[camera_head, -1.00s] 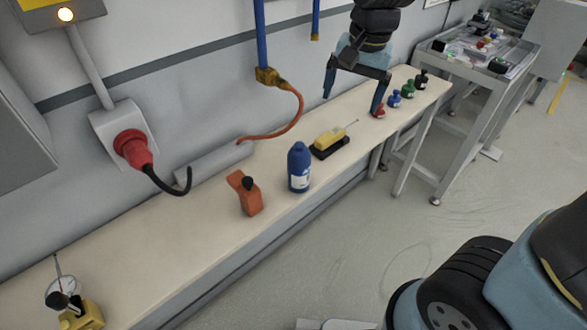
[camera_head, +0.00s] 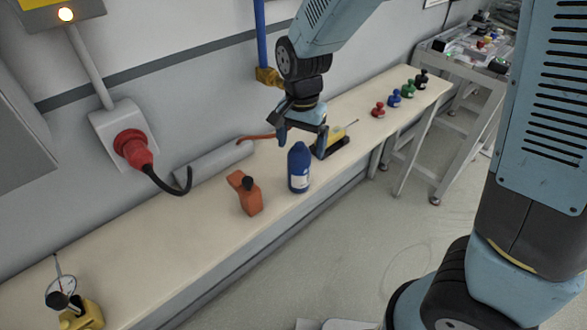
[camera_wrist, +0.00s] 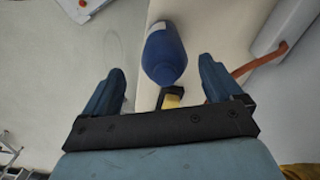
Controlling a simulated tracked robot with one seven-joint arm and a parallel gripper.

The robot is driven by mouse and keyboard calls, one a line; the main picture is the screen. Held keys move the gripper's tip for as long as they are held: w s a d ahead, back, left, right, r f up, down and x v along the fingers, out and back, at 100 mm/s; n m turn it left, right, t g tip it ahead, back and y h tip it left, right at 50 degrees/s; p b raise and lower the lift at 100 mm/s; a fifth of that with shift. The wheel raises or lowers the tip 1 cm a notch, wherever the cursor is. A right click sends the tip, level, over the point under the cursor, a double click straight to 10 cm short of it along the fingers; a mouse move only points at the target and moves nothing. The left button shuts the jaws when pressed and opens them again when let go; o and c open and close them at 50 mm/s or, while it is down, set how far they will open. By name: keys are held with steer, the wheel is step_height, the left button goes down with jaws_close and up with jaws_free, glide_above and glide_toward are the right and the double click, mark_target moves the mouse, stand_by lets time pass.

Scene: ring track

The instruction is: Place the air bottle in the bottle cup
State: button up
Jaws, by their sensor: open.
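The blue bottle with a white label, which I take as the air bottle (camera_head: 299,168), stands upright near the front edge of the long bench. My gripper (camera_head: 301,142) is open and points down, just above and behind the bottle's top in the head view. In the wrist view the bottle (camera_wrist: 165,55) lies between the two spread fingers of my gripper (camera_wrist: 162,70), with a gap on each side. Nothing is held. I cannot make out a bottle cup for certain in either view.
A yellow device on a black base (camera_head: 330,145) stands close behind the bottle. An orange tool (camera_head: 245,193) stands to its left. Small red (camera_head: 378,109), blue and green items sit at the far end of the bench (camera_head: 180,240). A grey bar (camera_head: 213,166) lies along the wall.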

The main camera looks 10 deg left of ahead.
mark_target(299, 159)
steer(key=shift+w+a+f, duration=0.1)
steer(key=shift+w+f, duration=0.05)
steer(key=shift+f, duration=1.45)
steer(key=shift+w+a+f, duration=0.1)
steer(key=shift+f, duration=1.45)
steer(key=c, duration=1.6)
steer(key=shift+o, duration=0.2)
steer(key=shift+r, duration=0.15)
